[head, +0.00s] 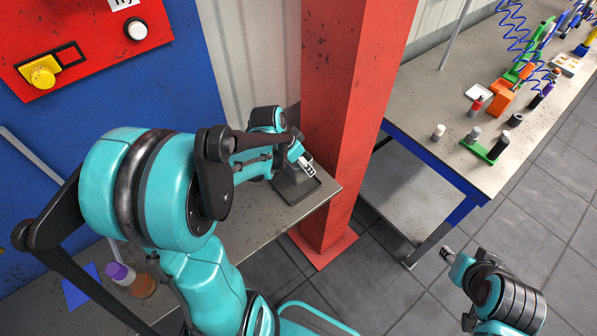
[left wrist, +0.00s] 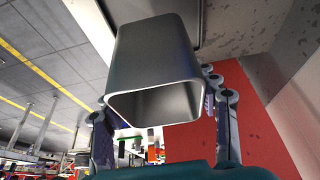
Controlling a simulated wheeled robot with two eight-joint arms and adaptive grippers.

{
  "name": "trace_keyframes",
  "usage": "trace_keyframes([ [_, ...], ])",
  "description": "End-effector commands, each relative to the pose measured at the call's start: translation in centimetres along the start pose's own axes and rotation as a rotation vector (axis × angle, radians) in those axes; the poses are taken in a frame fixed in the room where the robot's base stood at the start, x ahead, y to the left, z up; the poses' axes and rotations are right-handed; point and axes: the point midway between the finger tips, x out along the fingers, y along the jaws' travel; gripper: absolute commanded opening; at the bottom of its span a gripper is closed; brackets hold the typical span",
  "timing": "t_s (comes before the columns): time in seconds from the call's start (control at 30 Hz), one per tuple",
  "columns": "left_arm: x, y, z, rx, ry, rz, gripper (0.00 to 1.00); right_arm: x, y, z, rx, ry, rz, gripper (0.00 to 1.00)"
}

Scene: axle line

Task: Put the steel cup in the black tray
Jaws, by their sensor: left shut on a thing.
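The steel cup (left wrist: 155,55) fills the middle of the left wrist view, a grey square-mouthed cup with its opening toward the camera. My left gripper (head: 307,166) is shut on it, with one finger on each side in the left wrist view. In the head view the cup (head: 289,178) is partly hidden by the gripper. The black tray (head: 304,201) lies under the cup near the bench's right end. I cannot tell whether the cup touches the tray floor. My right gripper (head: 446,253) hangs over the floor, away from the cup; its jaws are too small to read.
A red pillar (head: 340,110) stands close beside the tray. A purple-capped bottle (head: 120,275) is on the near bench. A second bench (head: 425,105) at the right holds an orange bin (head: 500,98), a green holder (head: 487,150) and several small items.

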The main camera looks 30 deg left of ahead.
Motion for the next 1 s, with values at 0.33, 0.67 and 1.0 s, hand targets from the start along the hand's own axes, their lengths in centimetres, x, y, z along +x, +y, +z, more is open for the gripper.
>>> trace_keyframes([
  [0.33,3.5,-0.7,1.7,0.001,0.0,0.0,0.28,1.1,0.0,0.8,0.0,0.0,0.0,0.4],
  [0.67,4.0,-0.7,2.0,0.001,0.0,0.0,0.28,1.1,0.0,0.8,0.0,0.0,0.0,0.4],
  [1.0,4.2,-0.7,2.1,0.001,-0.001,0.0,0.8,1.3,0.0,0.9,0.0,0.0,0.0,0.4],
])
